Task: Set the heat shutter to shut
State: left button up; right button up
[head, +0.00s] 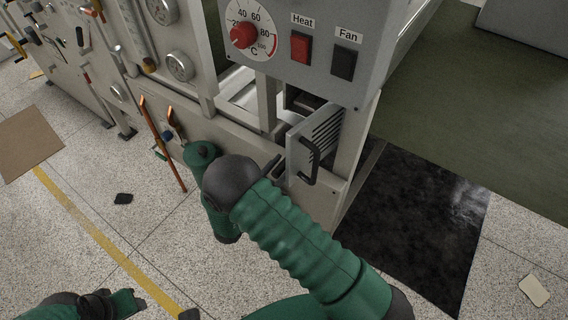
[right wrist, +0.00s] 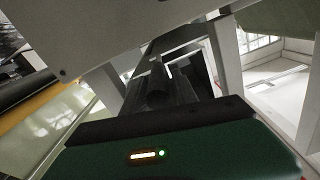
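The heat shutter (head: 322,132) is a pale slatted panel with a black bar handle (head: 312,162). It stands swung out at an angle from an opening under the control box in the head view. My right arm reaches up from the lower right. A dark tip of my right gripper (head: 274,166) shows just left of the shutter, and the wrist hides most of the gripper. In the right wrist view its dark fingers (right wrist: 170,88) point into a framed space; their gap is unclear. My left gripper (head: 118,304) is low at the left, partly cut off, away from the shutter.
The control box above carries a red-knobbed temperature dial (head: 244,35), a red Heat switch (head: 300,47) and a black Fan switch (head: 344,63). Orange-handled levers (head: 160,140) stand to the left. A black mat (head: 415,220) lies right of the machine. Speckled floor is open at lower left.

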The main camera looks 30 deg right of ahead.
jog(key=shift+w+a, duration=0.1)
jog(key=shift+a, duration=0.2)
jog(key=c, duration=0.5)
jog(key=shift+d, duration=0.2)
grip_shut()
jog(key=shift+d, duration=0.4)
